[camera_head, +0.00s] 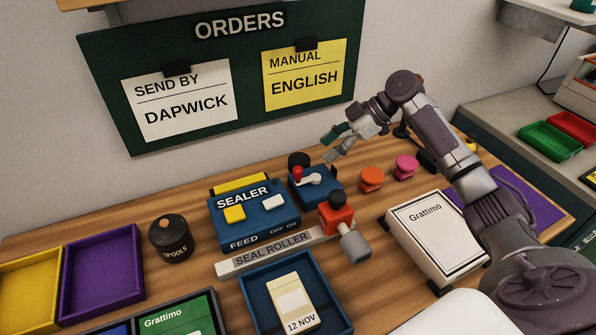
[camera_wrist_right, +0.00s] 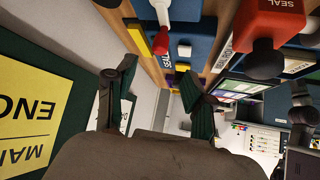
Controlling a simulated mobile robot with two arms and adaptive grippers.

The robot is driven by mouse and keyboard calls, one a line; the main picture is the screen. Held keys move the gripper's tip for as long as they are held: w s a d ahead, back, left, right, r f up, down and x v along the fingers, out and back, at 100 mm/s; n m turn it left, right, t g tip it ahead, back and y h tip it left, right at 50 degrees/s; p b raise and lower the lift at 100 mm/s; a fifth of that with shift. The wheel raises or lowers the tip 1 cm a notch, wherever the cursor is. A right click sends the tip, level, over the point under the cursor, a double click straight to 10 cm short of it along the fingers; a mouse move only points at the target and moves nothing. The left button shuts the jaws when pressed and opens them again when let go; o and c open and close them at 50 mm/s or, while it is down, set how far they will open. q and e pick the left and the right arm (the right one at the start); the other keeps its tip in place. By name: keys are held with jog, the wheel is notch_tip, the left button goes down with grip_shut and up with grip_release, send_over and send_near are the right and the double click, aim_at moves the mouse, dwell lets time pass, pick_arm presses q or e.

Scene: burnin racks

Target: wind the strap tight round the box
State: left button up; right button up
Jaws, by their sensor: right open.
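A white box marked Grattimo (camera_head: 433,235) lies at the right of the bench, partly behind my right arm, with dark clamps at its edges. I cannot make out a strap around it. A blue device with a red knob and a grey crank-like lever (camera_head: 313,181) stands left of the box, behind the red seal tool (camera_head: 335,214). My right gripper (camera_head: 333,146) is open and empty, above and behind the blue device, near the orders board. Its two dark green fingers are spread apart in the right wrist view (camera_wrist_right: 160,85). My left gripper is out of view.
The blue sealer (camera_head: 252,222), spools pot (camera_head: 170,238) and seal roller bar (camera_head: 266,256) stand left of the box. A blue tray (camera_head: 255,300) holds a tag. Orange (camera_head: 371,179) and pink (camera_head: 406,165) spools stand behind. The orders board (camera_head: 240,75) is close to my right gripper.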

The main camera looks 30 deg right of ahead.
aim_at(301, 168)
jog(key=p+x, duration=0.1)
jog(key=x, duration=1)
jog(key=shift+a+f+p, duration=0.15)
jog(key=shift+p, duration=0.2)
grip_shut()
